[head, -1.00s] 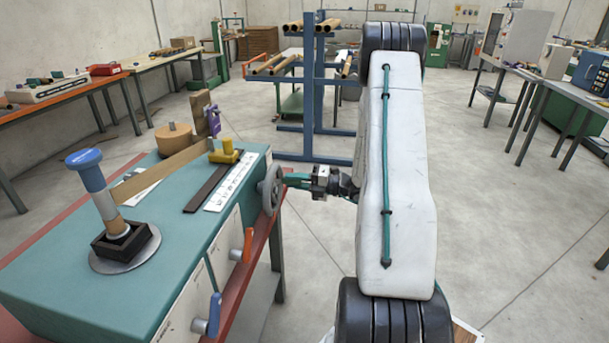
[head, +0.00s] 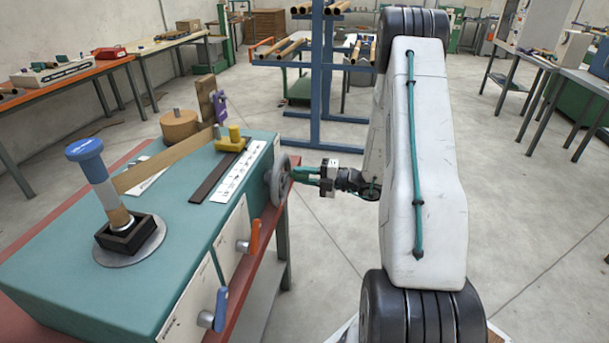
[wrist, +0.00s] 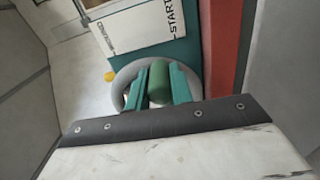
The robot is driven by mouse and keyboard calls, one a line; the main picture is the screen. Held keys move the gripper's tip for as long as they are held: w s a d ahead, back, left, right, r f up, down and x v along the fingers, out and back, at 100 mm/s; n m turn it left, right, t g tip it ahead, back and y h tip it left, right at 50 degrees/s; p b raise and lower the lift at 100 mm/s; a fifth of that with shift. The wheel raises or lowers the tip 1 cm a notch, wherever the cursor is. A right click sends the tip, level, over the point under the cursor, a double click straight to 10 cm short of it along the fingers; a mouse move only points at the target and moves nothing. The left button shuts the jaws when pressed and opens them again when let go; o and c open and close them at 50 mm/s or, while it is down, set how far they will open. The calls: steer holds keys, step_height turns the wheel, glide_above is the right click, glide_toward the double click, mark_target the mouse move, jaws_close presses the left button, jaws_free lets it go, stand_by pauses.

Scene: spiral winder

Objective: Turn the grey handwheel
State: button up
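The grey handwheel (head: 278,180) stands on the right-hand side face of the teal machine in the head view. Its ring also shows in the wrist view (wrist: 120,84), partly hidden by my fingers. A green handle (wrist: 158,82) sticks out from the wheel towards my wrist. My gripper (head: 297,174) is at the wheel. Its two teal fingers (wrist: 158,72) lie on either side of the green handle, with no clear gap at the tips, so it looks shut on the handle. The hub is hidden.
The teal machine top (head: 190,215) carries a blue-capped spindle (head: 85,150), a brown roll (head: 179,124) and a yellow block (head: 233,141). A blue rack (head: 322,80) stands behind; open floor lies right.

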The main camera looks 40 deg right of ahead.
steer(key=o, duration=0.4)
steer(key=v, duration=0.7)
steer(key=shift+s+d, duration=0.3)
